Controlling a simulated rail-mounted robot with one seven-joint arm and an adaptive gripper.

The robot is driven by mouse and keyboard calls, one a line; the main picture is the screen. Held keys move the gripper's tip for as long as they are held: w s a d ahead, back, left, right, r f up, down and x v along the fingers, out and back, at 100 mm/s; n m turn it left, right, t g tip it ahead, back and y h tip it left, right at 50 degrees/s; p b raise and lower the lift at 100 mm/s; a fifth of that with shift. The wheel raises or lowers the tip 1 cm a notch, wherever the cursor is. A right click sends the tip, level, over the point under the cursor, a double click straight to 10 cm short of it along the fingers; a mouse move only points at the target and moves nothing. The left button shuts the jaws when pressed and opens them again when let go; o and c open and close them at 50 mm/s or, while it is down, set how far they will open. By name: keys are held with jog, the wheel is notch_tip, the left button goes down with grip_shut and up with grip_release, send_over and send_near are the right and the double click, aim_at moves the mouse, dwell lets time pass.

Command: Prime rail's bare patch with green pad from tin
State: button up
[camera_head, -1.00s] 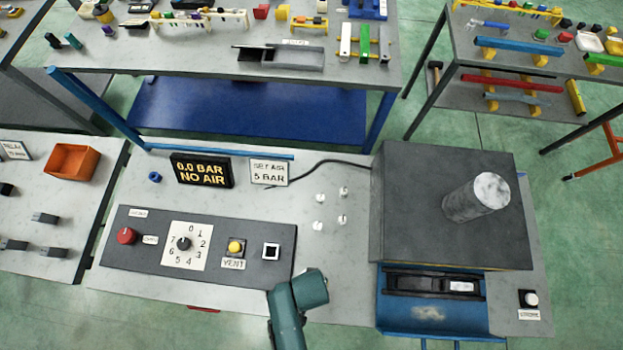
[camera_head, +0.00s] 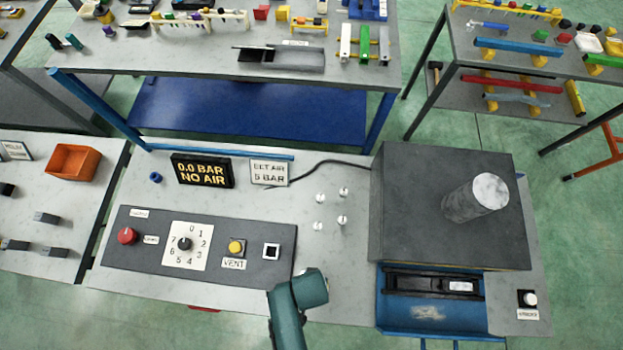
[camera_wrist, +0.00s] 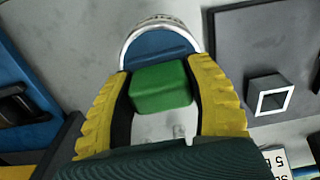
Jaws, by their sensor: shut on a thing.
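In the wrist view, my gripper (camera_wrist: 165,85) has its yellow fingers closed on the sides of a green pad (camera_wrist: 162,88). Just beyond the pad is a round tin (camera_wrist: 160,27) with a silvery rim and blue inside. The pad overlaps the tin's near edge in the picture; I cannot tell whether they touch. In the head view, my gripper, the pad and the tin do not show. A black rail (camera_head: 415,284) with a pale grey patch (camera_head: 461,286) lies at the back of a blue tray (camera_head: 395,318) at the lower right.
A large dark box (camera_head: 400,200) carrying a grey cylinder (camera_head: 476,197) stands behind the tray. A control panel (camera_head: 150,262) with knobs and buttons lies to the left. Several white pegs (camera_head: 343,220) stand between. A display (camera_head: 202,171) reads 0.0 BAR NO AIR.

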jog(key=shift+s+f, duration=0.1)
notch_tip(320, 180, up, 5)
jog(key=p, duration=0.5)
jog(key=shift+p, duration=0.3)
jog(key=shift+r, duration=1.1)
jog(key=w+r, duration=0.4)
jog(key=w, duration=0.4)
jog(key=w+r, duration=0.4)
jog(key=w, duration=0.4)
jog(key=shift+r+n, duration=0.35)
jog(key=shift+n, duration=0.05)
